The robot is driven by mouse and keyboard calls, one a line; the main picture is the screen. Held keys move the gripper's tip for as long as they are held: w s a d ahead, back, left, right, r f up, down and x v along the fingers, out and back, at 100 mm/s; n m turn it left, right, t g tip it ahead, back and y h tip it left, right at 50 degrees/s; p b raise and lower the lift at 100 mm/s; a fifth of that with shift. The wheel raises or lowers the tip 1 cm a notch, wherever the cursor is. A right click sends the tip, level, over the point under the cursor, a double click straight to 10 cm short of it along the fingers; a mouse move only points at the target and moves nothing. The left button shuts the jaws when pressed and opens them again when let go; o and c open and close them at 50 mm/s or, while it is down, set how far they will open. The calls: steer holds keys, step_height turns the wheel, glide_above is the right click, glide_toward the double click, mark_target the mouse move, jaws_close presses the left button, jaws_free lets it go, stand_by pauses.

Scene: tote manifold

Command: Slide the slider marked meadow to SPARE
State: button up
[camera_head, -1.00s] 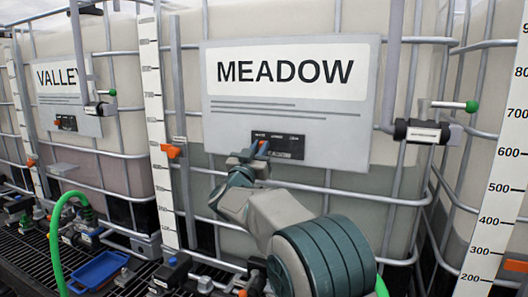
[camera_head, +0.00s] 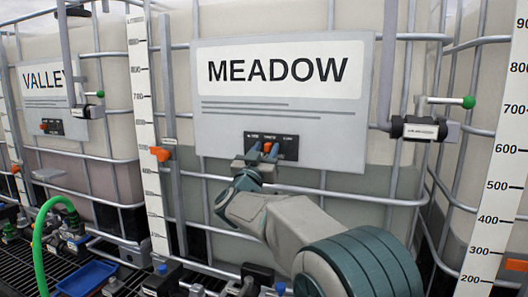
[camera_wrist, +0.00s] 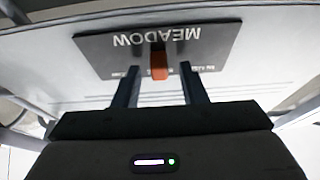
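The MEADOW slider is a small orange knob (camera_head: 267,147) on a black plate (camera_head: 289,148) low on the MEADOW sign. In the wrist view the black plate (camera_wrist: 206,48) appears upside down, with the orange knob (camera_wrist: 159,66) at about its middle. The small position labels are too blurred to read. My gripper (camera_head: 264,152) is at the plate, coming from below. In the wrist view my gripper (camera_wrist: 158,68) is open, one finger on each side of the knob, with a visible gap on both sides. Whether the tips touch the plate cannot be told.
The MEADOW sign (camera_head: 215,120) hangs on a caged tank. A horizontal cage bar (camera_head: 345,195) runs just below it. A green-tipped valve handle (camera_head: 467,102) sticks out at right. A VALLEY sign (camera_head: 35,108) with its own slider is at left. A blue tray (camera_head: 85,279) lies lower left.

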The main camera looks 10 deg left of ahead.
steer(key=b+v, duration=0.4)
steer(key=v, duration=1)
steer(key=shift+b, duration=0.4)
steer(key=shift+w+d, duration=0.1)
steer(key=shift+w, duration=0.1)
steer(key=s+d+f+n+g+y, duration=0.4)
steer(key=d+f+n+g+y, duration=0.2)
steer(key=d+f+g+y, duration=0.5)
steer(key=s+d+f+m+g+h, duration=0.2)
steer(key=s+d+f+g+h, duration=0.1)
steer(key=s+d+f, duration=0.5)
steer(key=s+d+f+m+g+h, duration=0.1)
steer(key=s+d+f+g+h, duration=0.2)
steer(key=s+d+f, duration=0.6)
steer(key=s+d+g, duration=0.2)
steer(key=s, duration=0.4)
steer(key=shift+s+m+h, duration=0.2)
steer(key=shift+m+h, duration=0.2)
